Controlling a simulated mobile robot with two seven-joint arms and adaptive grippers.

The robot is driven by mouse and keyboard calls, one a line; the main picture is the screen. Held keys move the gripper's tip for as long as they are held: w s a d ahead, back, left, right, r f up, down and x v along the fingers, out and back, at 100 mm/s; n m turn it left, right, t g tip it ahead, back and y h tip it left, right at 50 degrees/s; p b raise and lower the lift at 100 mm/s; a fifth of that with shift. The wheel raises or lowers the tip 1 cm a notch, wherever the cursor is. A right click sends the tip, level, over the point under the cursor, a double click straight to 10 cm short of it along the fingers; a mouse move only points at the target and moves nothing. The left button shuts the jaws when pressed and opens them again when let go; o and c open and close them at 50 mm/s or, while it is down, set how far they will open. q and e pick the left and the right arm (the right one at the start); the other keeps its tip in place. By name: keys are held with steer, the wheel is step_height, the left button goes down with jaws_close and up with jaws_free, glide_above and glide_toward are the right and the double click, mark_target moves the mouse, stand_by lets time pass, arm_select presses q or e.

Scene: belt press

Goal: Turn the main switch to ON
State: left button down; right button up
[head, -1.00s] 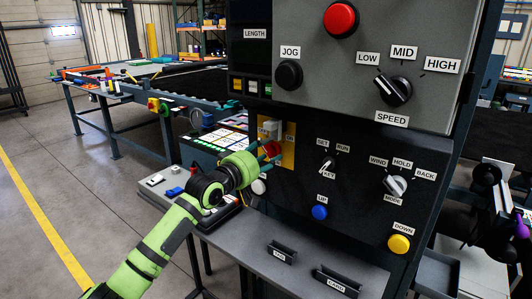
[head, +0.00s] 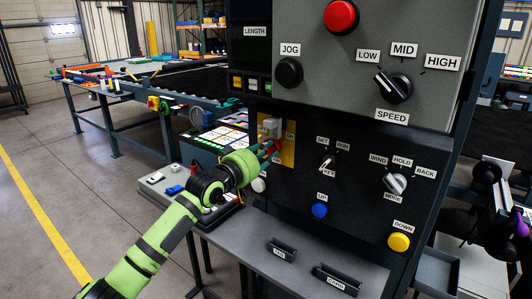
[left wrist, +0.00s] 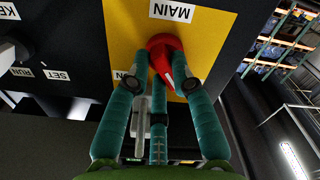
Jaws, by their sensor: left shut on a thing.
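The main switch is a red knob on a yellow plate (head: 289,157) on the dark machine front. In the left wrist view the red knob (left wrist: 165,48) sits below the MAIN label (left wrist: 172,11) and has a white mark on its lower side. My left gripper (head: 270,151) reaches it from the left and front. In the left wrist view its teal fingers (left wrist: 163,82) are closed around the knob. An ON label (head: 290,135) shows on the plate's right side. The fingers hide most of the knob in the head view.
Just below the plate and to its right are a key switch (head: 326,163), a blue UP button (head: 320,210) and a MODE knob (head: 396,183). A grey shelf (head: 300,262) juts out below. A control box (head: 165,184) stands left, near my arm.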

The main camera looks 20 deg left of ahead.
arm_select(q)
steer(key=m, duration=0.3)
steer(key=shift+m, duration=0.4)
steer(key=m, duration=0.3)
steer(key=shift+m+p, duration=0.3)
steer(key=shift+p, duration=0.1)
steer(key=m+p, duration=0.1)
steer(key=m, duration=0.3)
steer(key=shift+f, duration=0.1)
steer(key=m+p, duration=0.1)
steer(key=m, duration=0.3)
steer(key=shift+f+m+p, duration=0.15)
steer(key=shift+m+p, duration=0.15)
steer(key=shift+p, duration=0.05)
steer(key=c, duration=1.1)
jaws_free()
steer(key=shift+o, duration=0.2)
steer(key=shift+s+a, duration=0.1)
